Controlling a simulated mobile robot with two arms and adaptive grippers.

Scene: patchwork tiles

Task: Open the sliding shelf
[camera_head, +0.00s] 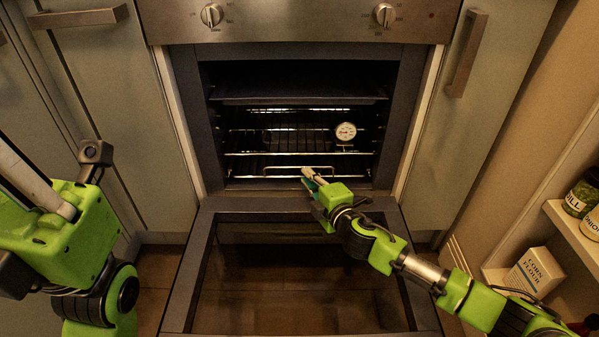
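The oven (186,115) stands open, with its door (195,265) folded down flat toward me. Inside are wire racks. The lowest rack, the sliding shelf (255,154), sits inside the oven cavity, with a wire loop handle (280,167) at its front. My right gripper (308,176) reaches over the open door, with its fingers at the right part of this loop handle. The fingers are small and partly hidden, so I cannot tell whether they are closed on the wire. My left arm is at the left edge, away from the oven, and its gripper fingers do not show.
A round dial thermometer (346,131) is inside the oven. Cabinets with bar handles (467,52) flank it. At the right, an open side shelf (575,232) holds a corn flour box (535,270) and jars (581,192). The space above the lowered door is free left of my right arm.

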